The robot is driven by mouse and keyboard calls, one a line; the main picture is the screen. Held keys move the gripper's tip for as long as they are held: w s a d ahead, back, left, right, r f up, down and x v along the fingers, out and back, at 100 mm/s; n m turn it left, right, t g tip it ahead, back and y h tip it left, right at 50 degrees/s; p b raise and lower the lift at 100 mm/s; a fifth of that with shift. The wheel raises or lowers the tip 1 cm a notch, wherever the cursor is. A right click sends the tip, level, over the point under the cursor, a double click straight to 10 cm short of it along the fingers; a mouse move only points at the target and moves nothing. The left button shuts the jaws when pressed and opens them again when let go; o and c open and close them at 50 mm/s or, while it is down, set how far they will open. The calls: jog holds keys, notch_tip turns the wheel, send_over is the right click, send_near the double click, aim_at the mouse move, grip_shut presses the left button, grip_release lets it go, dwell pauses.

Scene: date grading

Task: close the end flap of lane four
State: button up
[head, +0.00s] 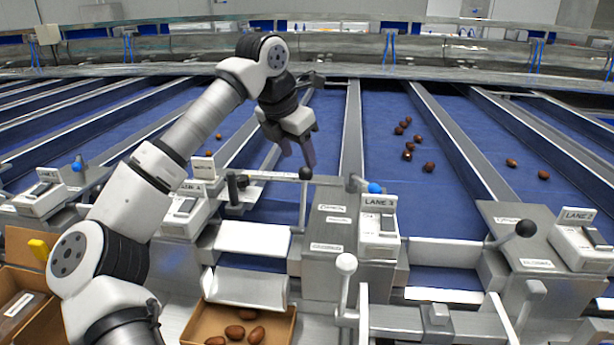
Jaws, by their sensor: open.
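My gripper (297,158) is open and empty, with its fingers pointing down above a blue lane belt left of centre. A black-knobbed lever (306,174) stands just below and right of the fingertips, apart from them in the picture. A white end flap (253,238) spans the front end of this lane, with a white chute plate (245,288) below it. I cannot tell how far the flap is open. The label plate (203,167) at the left is too small to read; the plate to the right reads LANE 3 (379,202).
Below the chute is a cardboard box (288,328) with several dates. Other dates (407,150) lie on the belt to the right. A white-knobbed lever (346,264), a blue knob (375,188) and another black-knobbed lever (525,229) stand along the front.

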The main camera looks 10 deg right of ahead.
aim_at(307, 180)
jog(key=p+x, duration=0.1)
jog(key=x, duration=0.8)
jog(key=shift+w+p, duration=0.1)
jog(key=shift+p, duration=0.3)
grip_shut()
